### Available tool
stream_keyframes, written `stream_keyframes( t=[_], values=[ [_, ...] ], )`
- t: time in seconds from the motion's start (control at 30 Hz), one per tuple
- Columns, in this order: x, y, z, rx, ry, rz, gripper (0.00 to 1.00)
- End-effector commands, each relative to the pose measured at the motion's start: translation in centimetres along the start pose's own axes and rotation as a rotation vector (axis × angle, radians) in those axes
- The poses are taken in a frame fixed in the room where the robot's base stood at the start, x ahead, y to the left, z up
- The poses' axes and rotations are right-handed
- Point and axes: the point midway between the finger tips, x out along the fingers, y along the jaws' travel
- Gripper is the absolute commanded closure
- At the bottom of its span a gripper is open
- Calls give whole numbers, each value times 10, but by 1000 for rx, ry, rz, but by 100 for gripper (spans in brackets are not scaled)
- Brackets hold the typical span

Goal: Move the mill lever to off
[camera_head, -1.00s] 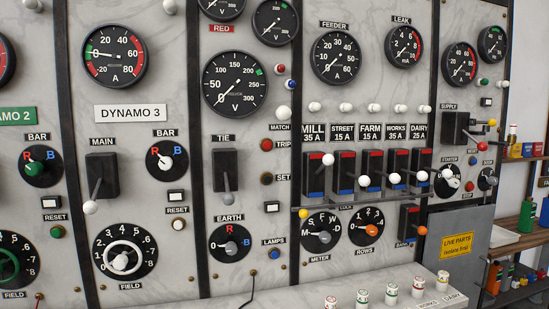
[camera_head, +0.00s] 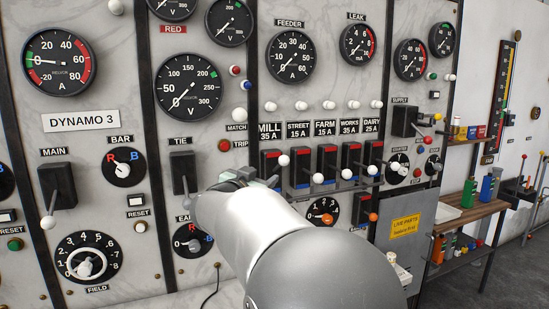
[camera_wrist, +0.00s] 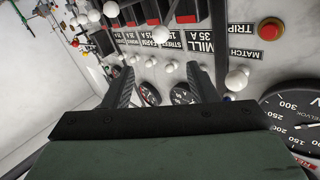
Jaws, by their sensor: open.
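The mill lever (camera_head: 283,160) has a white knob that sits high, by the red upper part of its black switch box, under the MILL 35 A label (camera_head: 270,132). The knobs of the neighbouring levers sit lower. My gripper (camera_head: 262,180) is in front of the panel, just left of the mill switch, and my arm hides part of the area below. In the wrist view my gripper (camera_wrist: 160,77) is open with nothing between its fingers.
The street lever (camera_head: 318,178) stands close to the right of the mill lever, in a row with several others. The tie lever (camera_head: 187,190) is to the left, near my arm. White knobs (camera_head: 301,106) line up above. A shelf (camera_head: 470,215) with bottles stands at the right.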

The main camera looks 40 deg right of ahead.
Motion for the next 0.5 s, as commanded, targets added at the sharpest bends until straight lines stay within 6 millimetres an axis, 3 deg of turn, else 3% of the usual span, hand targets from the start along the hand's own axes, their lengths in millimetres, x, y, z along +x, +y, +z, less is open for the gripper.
stream_keyframes(
  t=[0.17,0.5],
  values=[
    [28,0,-1,-2,0,1,48],
    [104,0,-1,-2,-1,-1,48]
  ],
)
